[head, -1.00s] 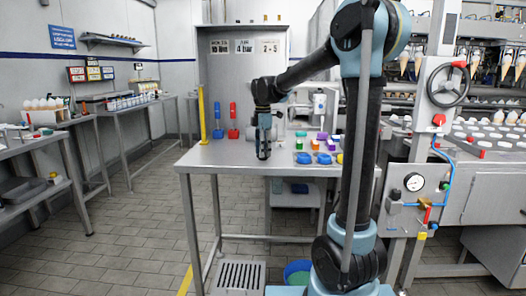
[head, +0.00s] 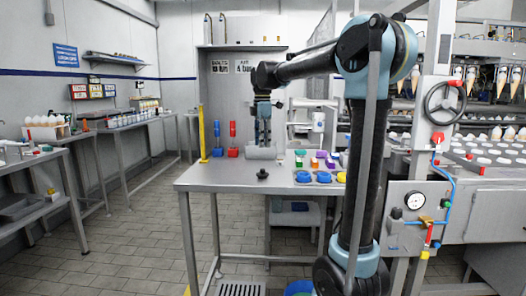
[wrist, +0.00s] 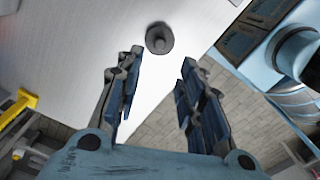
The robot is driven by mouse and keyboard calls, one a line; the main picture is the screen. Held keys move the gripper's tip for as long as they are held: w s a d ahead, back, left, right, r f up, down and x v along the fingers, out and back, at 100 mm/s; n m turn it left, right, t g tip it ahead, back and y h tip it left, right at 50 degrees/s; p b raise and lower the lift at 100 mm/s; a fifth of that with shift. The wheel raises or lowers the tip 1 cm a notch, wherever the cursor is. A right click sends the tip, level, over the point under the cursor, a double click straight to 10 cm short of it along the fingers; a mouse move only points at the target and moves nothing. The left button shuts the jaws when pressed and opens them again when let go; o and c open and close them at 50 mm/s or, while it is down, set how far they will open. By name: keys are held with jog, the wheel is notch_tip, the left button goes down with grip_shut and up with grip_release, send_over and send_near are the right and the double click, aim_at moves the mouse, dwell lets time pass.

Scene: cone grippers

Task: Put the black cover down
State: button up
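The black cover (head: 262,174) lies on the steel table (head: 225,177), near its front edge, with a small knob on top. It also shows in the wrist view (wrist: 159,39), just past my fingertips. My gripper (wrist: 161,57) is open, with a clear gap between its two fingers and nothing held. In the head view my gripper (head: 263,140) is above and behind the cover, apart from it.
Blue rings (head: 323,177) and small coloured blocks (head: 315,162) are on the table to the right. Red and blue upright pieces (head: 233,138) and a yellow post (head: 202,134) stand at the left. The table's front left is clear.

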jog(key=s+d+f+m+t, duration=0.1)
jog(key=s+d+f+m, duration=0.35)
jog(key=s+d, duration=0.3)
jog(key=s+d+f+m, duration=0.4)
jog(key=s+d+m, duration=0.2)
jog(key=s, duration=0.2)
jog(key=s+d+f+m, duration=0.4)
jog(key=s+f, duration=0.4)
jog(key=f, duration=0.2)
jog(key=s+d+f+m+t, duration=0.1)
jog(key=s+d+f+m, duration=0.3)
jog(key=s+f+m, duration=0.3)
notch_tip(320, 180, down, 3)
jog(key=shift+s+d+r, duration=0.15)
jog(key=shift+s, duration=0.6)
